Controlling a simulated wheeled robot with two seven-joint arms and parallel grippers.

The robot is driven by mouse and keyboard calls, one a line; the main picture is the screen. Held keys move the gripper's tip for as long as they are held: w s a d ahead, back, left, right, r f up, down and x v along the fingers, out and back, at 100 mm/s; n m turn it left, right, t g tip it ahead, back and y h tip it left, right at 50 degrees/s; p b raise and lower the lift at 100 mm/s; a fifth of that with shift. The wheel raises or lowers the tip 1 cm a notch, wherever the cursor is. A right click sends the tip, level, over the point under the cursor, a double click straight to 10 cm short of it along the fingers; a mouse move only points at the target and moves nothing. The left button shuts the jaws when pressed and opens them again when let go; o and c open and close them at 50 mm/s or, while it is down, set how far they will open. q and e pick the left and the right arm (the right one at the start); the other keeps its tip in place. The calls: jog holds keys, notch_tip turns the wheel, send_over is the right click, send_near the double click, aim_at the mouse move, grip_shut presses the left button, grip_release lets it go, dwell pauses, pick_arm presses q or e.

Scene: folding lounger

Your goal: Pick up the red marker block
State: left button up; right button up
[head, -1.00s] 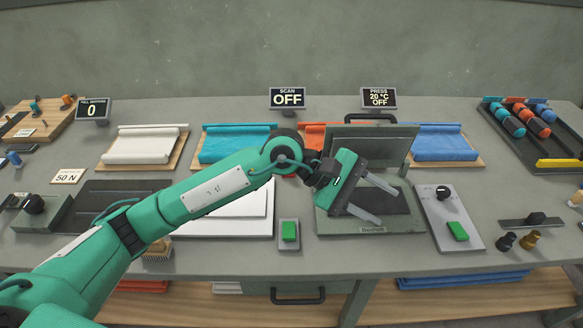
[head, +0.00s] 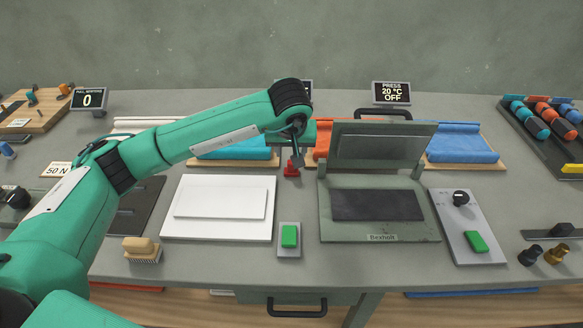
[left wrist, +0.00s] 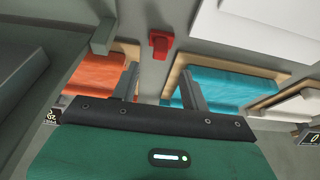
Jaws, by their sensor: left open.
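The red marker block (head: 291,168) stands on the grey bench between the white board and the press, in front of the gap between the blue and orange rolls. My left gripper (head: 298,156) is just above and behind it in the head view, partly hidden by its own wrist. In the left wrist view the open fingers (left wrist: 160,76) are empty, and the red marker block (left wrist: 160,44) shows just beyond the fingertips, roughly centred between them. I cannot tell whether they touch. My right gripper is in neither view.
The press (head: 336,205) with its raised lid stands close on the right. A white board (head: 218,228) lies at left, and a green-button box (head: 289,250) stands in front. Orange (head: 321,150) and blue (head: 240,154) rolls lie on wooden trays behind.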

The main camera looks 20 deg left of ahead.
aim_at(291, 168)
pick_arm(q)
jog(key=shift+x, duration=1.15)
jog(key=shift+p+x, duration=0.75)
jog(key=shift+x, duration=1.85)
jog(key=c, duration=0.7)
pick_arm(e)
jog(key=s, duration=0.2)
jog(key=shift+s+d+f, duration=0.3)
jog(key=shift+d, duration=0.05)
